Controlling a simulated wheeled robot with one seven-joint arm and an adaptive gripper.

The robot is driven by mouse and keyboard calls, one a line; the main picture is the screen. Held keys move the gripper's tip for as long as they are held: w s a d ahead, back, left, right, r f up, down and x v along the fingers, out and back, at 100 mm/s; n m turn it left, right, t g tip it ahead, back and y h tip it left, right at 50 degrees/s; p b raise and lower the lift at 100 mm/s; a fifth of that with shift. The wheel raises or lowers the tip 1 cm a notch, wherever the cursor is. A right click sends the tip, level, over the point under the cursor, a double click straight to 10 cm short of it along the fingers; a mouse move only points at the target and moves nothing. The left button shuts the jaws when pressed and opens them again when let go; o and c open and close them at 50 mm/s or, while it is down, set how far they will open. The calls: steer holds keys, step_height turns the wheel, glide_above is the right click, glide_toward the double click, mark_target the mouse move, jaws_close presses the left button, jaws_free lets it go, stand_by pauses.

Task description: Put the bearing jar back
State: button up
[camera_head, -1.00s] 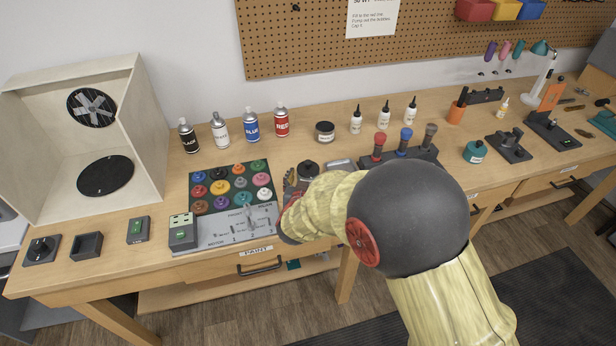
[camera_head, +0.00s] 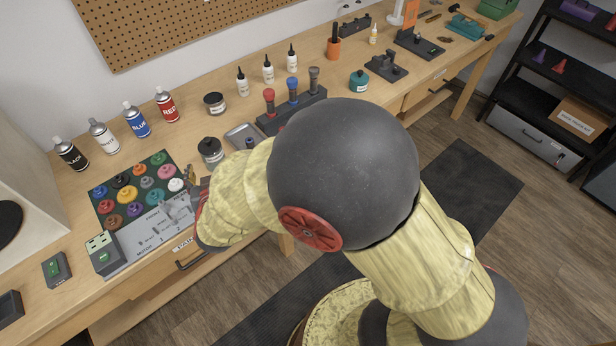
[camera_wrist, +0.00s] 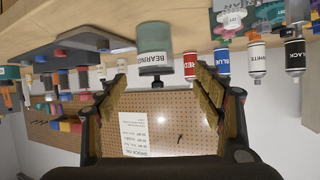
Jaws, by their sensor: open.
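The bearing jar (camera_head: 210,151) has a pale body and a dark lid. It stands on the bench beside a small grey tray (camera_head: 245,136). In the wrist view, which is upside down, the bearing jar (camera_wrist: 155,45) shows its "BEARING" label, ahead of the fingers and slightly left of the middle of the gap. My gripper (camera_head: 191,182) is just in front of the jar in the head view, partly hidden by my arm. In the wrist view my gripper (camera_wrist: 160,98) is open, with nothing between its fingers.
Spray cans (camera_head: 136,121) stand on the left. A tool rack (camera_head: 290,112) stands right of the tray.

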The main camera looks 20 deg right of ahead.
steer(key=s+d+r+n+g+y, duration=0.1)
steer(key=s+d+r+g+y, duration=0.15)
steer(key=r, duration=0.45)
steer(key=s+d+r+n+g+y, duration=0.1)
steer(key=s+d+r+y, duration=0.2)
steer(key=r, duration=0.4)
steer(key=s+d+r+g+h, duration=0.1)
steer(key=s+d+g+h, duration=0.1)
steer(key=s+d, duration=0.6)
steer(key=s+d+r+g+h, duration=0.1)
steer(key=s+d, duration=0.6)
steer(key=s, duration=0.7)
steer(key=shift+d+r+m+g+h, duration=0.2)
steer(key=shift+d+m+g+h, duration=0.2)
steer(key=shift+g+h, duration=0.25)
steer(key=shift+a, duration=0.1)
